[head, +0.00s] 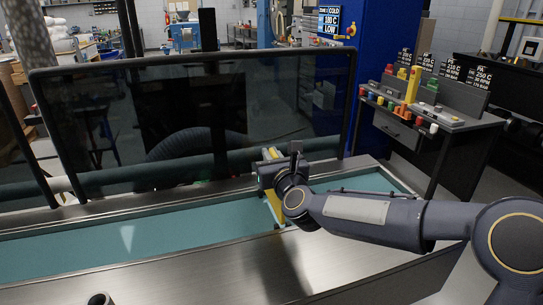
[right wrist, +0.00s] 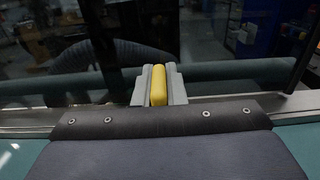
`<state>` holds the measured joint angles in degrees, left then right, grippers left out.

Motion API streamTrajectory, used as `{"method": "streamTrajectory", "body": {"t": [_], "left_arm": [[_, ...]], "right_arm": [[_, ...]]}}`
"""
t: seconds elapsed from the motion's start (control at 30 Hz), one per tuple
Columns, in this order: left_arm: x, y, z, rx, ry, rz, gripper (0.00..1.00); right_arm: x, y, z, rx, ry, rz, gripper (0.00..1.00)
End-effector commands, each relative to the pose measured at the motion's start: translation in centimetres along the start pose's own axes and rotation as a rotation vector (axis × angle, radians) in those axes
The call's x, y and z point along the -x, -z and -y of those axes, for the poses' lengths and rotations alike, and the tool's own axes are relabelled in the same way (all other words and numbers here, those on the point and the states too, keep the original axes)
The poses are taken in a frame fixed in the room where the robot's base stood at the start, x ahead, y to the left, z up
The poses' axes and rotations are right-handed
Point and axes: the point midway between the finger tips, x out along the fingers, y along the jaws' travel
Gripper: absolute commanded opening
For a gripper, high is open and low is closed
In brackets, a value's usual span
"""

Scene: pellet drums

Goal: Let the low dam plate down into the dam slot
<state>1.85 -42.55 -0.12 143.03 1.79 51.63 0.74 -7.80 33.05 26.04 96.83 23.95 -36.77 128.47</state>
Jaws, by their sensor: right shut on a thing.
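My right gripper (head: 268,170) is over the far side of the long trough with a teal bed (head: 130,235). In the right wrist view its two grey fingers (right wrist: 158,88) are shut on a yellow grip (right wrist: 158,86), which I take to be the top of the low dam plate. In the head view, yellow parts (head: 274,208) show beside and below the gripper, down toward the teal bed. The gripper and arm hide much of them. I cannot make out the dam slot or whether the plate is in it. My left gripper is not in view.
A dark see-through guard panel (head: 195,115) stands along the trough's far side, close behind my right gripper. A steel front ledge (head: 190,270) is mostly bare. A control desk (head: 435,110) with colored parts and label cards stands at right, beside a blue cabinet (head: 370,60).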

Motion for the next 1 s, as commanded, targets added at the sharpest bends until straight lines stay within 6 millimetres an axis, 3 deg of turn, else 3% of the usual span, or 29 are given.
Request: {"method": "streamTrajectory", "body": {"t": [1.0], "left_arm": [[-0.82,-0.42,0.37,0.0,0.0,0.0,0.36]], "right_arm": [[-0.01,-0.03,0.0,0.0,0.0,0.001,0.0]]}}
